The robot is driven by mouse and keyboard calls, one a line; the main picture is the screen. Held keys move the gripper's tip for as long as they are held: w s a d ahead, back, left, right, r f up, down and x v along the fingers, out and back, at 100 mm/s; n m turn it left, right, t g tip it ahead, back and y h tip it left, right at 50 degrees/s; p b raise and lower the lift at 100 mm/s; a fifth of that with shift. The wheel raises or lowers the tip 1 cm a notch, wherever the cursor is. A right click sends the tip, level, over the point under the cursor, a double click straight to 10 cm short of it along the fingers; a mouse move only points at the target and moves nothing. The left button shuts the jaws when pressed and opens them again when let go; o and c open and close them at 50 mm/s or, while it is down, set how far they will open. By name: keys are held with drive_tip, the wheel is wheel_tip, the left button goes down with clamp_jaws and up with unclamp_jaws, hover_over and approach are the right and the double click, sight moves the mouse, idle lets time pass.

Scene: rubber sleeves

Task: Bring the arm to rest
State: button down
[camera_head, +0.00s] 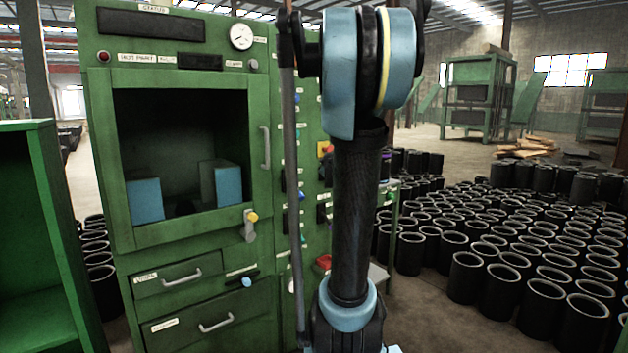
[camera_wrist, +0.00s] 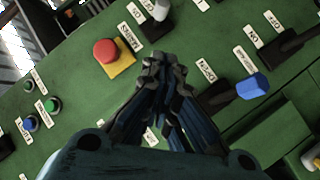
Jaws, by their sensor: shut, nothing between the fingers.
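My gripper (camera_wrist: 160,68) shows in the wrist view with its fingers together and nothing between them. It is in front of a green control panel (camera_wrist: 75,85). A red mushroom button (camera_wrist: 106,50) on a yellow plate lies just left of and above the fingertips. A blue-knobbed lever (camera_wrist: 250,87) lies to the right. I cannot tell whether the fingers touch the panel. In the head view my arm (camera_head: 352,200) rises upright in front of the green machine (camera_head: 185,245). My gripper is hidden in that view.
The machine has an open chamber (camera_head: 180,120) with two blue blocks inside, and drawers (camera_head: 205,318) below. A green shelf (camera_head: 30,220) stands at the left. Many black sleeves (camera_head: 530,290) crowd the floor at the right. Switches and small buttons (camera_wrist: 52,104) surround the gripper.

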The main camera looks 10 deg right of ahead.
drive_tip(key=s+a+f+m+g+y, duration=0.1)
drive_tip(key=s+a+f+m+g, duration=0.2)
drive_tip(key=s+f, duration=0.45)
drive_tip(key=s+a+f+g+y, duration=0.1)
drive_tip(key=s+a+f+g, duration=0.3)
drive_tip(key=s, duration=0.7)
drive_tip(key=s+a+f+m+g+y, duration=0.1)
drive_tip(key=s+a+f+m+g, duration=0.1)
drive_tip(key=s+a+f, duration=0.6)
drive_tip(key=s+d+f+m+g, duration=0.1)
drive_tip(key=s+d+f, duration=0.1)
drive_tip(key=s, duration=0.4)
drive_tip(key=s+d+f+m+g+h, duration=0.1)
drive_tip(key=s+f+g, duration=0.1)
drive_tip(key=s, duration=0.5)
drive_tip(key=shift+s+d+f+m, duration=0.25)
drive_tip(key=shift+d+m, duration=0.05)
drive_tip(key=shift+d, duration=0.05)
drive_tip(key=shift+w+f+g, duration=0.2)
drive_tip(key=shift+w+g, duration=0.1)
drive_tip(key=shift+w, duration=0.2)
